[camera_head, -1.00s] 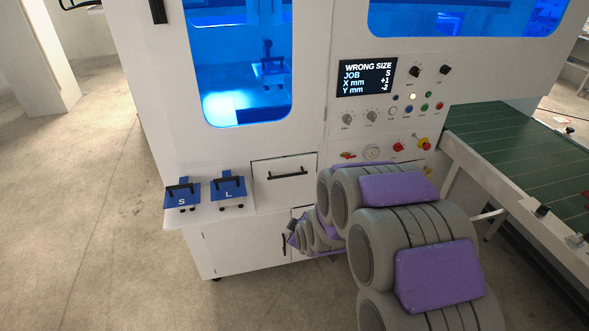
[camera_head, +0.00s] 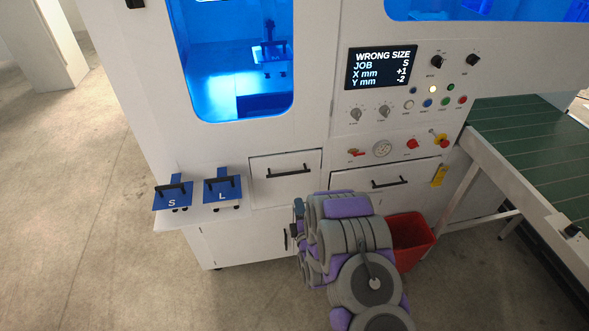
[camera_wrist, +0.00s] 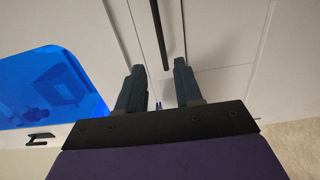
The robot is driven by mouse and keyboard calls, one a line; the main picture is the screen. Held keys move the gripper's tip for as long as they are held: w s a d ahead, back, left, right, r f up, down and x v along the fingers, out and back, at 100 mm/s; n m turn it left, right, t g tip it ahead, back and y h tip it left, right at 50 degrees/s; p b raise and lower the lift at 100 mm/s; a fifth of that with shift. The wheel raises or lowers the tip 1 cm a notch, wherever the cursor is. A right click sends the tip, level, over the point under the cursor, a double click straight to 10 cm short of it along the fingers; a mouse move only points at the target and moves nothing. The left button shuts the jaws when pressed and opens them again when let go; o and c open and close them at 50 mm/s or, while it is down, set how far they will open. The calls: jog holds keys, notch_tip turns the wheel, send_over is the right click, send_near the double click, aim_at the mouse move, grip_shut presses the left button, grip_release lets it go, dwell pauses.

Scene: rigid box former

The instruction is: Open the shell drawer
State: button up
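Two white drawers with black bar handles show in the head view. One drawer (camera_head: 263,186) is at the centre beside the shelf. The other drawer (camera_head: 361,192) is right of it, under the control panel. Both look shut, and I read no label naming the shell drawer. My gripper (camera_wrist: 159,66) is open and empty in the wrist view, its two dark fingers spread apart. A black bar handle (camera_wrist: 160,35) lies ahead, in line with the gap, and apart from the fingers; I cannot tell which one it is. In the head view my arm largely hides the gripper.
Blue plates marked S (camera_head: 172,201) and L (camera_head: 222,197) sit on the shelf at left. A red bin (camera_head: 410,240) stands behind my arm. The screen (camera_head: 381,68) reads WRONG SIZE. A green conveyor (camera_head: 530,140) is at right. The floor at left is clear.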

aim_at(288, 174)
jog(key=b+x, duration=0.1)
jog(key=x, duration=0.4)
jog(key=b+x, duration=0.2)
jog(key=x, duration=0.4)
jog(key=b+x, duration=0.1)
jog(key=x, duration=0.4)
jog(key=shift+w+a+f, duration=0.2)
jog(key=shift+a+f, duration=0.05)
jog(key=shift+a, duration=0.25)
jog(key=shift+w+r, duration=0.15)
jog(key=shift+w, duration=0.3)
jog(key=shift+c, duration=0.2)
jog(key=shift+s, duration=0.1)
grip_shut()
